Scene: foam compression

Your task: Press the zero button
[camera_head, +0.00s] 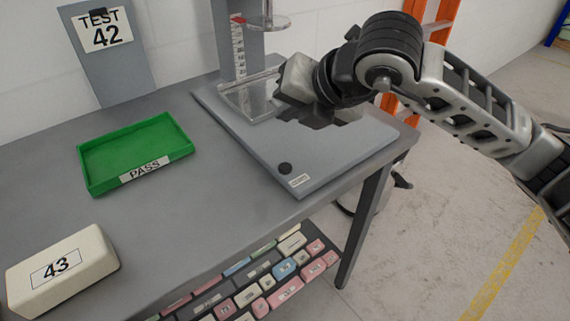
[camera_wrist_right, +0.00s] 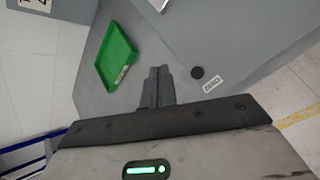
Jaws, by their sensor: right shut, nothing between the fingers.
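The zero button is a small round black knob (camera_head: 285,168) near the front corner of the grey press base (camera_head: 330,150), with a small white label (camera_head: 299,181) beside it. In the right wrist view the button (camera_wrist_right: 197,73) lies just right of the fingertips, and the label (camera_wrist_right: 212,85) reads ZERO. My right gripper (camera_wrist_right: 160,72) is shut and empty, apart from the button. In the head view its arm comes in from the right and its hand hangs over the back part of the base; the fingers are hard to make out there. My left gripper is not in view.
A green PASS tray (camera_head: 138,152) and a cream foam block marked 43 (camera_head: 62,270) rest on the grey table (camera_head: 200,215). The press column (camera_head: 238,50) stands behind the base. A TEST 42 sign (camera_head: 101,30) is at the back left. Several colored blocks (camera_head: 270,278) fill a lower shelf.

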